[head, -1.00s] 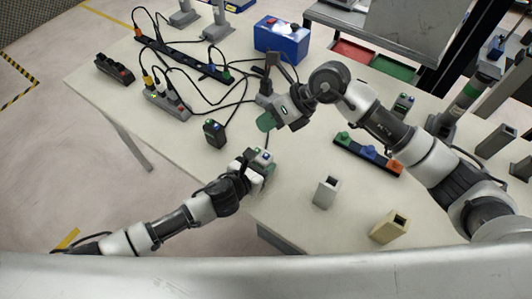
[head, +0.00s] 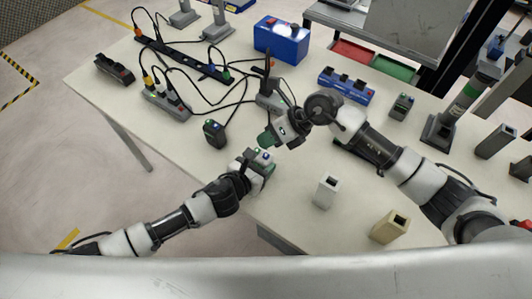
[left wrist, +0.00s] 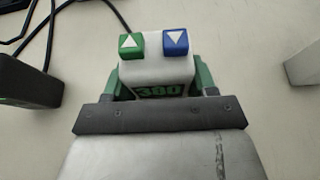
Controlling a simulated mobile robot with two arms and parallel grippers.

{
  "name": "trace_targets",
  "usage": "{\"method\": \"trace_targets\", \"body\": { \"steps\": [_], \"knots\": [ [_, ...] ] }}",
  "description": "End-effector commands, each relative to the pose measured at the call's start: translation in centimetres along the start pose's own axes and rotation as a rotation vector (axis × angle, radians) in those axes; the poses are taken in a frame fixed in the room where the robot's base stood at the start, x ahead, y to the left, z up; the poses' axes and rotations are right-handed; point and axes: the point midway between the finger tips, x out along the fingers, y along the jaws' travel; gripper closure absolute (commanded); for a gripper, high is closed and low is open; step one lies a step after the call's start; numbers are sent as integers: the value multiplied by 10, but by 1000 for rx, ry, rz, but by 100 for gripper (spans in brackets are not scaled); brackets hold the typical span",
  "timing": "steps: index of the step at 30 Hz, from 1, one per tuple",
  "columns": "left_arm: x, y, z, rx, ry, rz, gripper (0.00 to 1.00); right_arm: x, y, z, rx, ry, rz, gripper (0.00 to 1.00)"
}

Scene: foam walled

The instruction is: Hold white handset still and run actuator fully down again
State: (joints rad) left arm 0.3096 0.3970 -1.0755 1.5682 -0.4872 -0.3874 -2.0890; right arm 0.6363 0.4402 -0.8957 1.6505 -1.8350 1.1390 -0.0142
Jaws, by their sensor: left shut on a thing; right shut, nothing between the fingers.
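The white handset (head: 263,156) is held at the front edge of the table. In the left wrist view the handset (left wrist: 158,72) has a green up-arrow button (left wrist: 131,45), a blue down-arrow button (left wrist: 175,42) and the number 380. My left gripper (head: 258,166) is shut on it, with green finger pads on both sides. The right fingertips are not in the left wrist view, and both button tops show clear there. I cannot tell which device is the actuator.
A black handset (head: 214,132) stands to the left. A white open-topped holder (head: 326,190) and a beige one (head: 390,227) stand to the right. Power strips with cables (head: 168,105) lie at the back left. My right arm partly covers the table's middle.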

Motion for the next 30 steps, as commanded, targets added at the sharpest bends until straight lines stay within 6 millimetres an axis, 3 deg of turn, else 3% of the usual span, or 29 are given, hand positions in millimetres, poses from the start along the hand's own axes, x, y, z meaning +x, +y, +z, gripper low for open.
{"method": "trace_targets", "body": {
  "steps": [9, 30],
  "knots": [
    [0, 0, -1, 0, 1, 0, 70, 15, -11, -10, 1, -1, 0, 100],
    [0, 0, -1, 0, 1, 0, 70, 15, -11, -11, -1, -1, 0, 100]
  ]
}}
